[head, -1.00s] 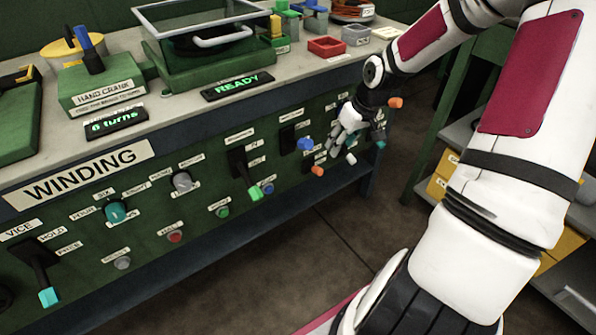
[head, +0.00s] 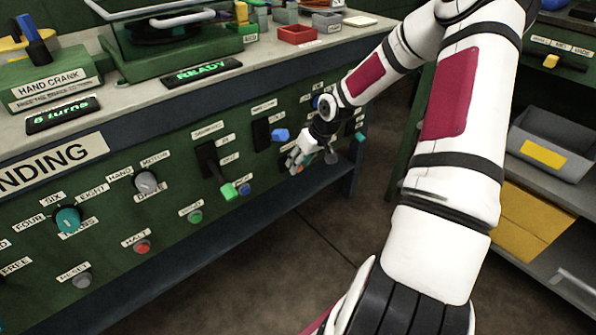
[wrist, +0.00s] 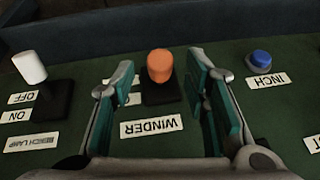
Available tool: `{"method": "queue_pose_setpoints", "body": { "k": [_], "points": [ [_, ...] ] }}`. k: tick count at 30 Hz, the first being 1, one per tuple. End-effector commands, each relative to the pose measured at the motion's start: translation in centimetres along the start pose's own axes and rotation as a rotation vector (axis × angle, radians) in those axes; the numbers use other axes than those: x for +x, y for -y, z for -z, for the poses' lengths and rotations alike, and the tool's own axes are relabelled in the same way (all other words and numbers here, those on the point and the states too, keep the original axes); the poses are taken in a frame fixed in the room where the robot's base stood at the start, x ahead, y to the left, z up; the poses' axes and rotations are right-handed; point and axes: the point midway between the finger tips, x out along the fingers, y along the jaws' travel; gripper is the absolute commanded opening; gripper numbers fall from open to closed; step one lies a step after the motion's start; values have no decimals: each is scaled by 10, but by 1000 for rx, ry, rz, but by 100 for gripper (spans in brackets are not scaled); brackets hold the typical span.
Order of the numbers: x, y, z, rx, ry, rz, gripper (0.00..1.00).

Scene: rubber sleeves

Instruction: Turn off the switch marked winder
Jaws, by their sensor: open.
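The winder switch is an orange-capped lever (wrist: 160,66) on a dark base, above the upside-down WINDER label (wrist: 151,127) in the wrist view. My gripper (wrist: 160,85) is open, with one teal-padded finger on each side of the lever. I cannot tell whether the fingers touch it. The left finger partly hides the switch's small position labels, so its setting is unclear. In the head view my gripper (head: 297,161) is at the lower right of the green panel, and the orange cap is mostly hidden by it.
The white-capped bench lamp switch (wrist: 30,68) is left of my gripper in the wrist view, and the blue INCH button (wrist: 261,59) is to the right. In the head view, a blue-capped lever (head: 280,135) and a green-capped lever (head: 229,191) stick out left of my gripper.

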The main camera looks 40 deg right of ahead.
Motion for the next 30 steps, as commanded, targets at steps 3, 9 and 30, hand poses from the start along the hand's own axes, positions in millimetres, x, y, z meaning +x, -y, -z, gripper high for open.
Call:
{"method": "queue_pose_setpoints", "body": {
  "k": [3, 9, 30],
  "points": [
    [15, 0, 0, 0, 0, 0, 42],
    [23, 0, 0, -1, 0, 0, 42],
    [22, 0, -1, 0, -11, 1, 0]
  ]
}}
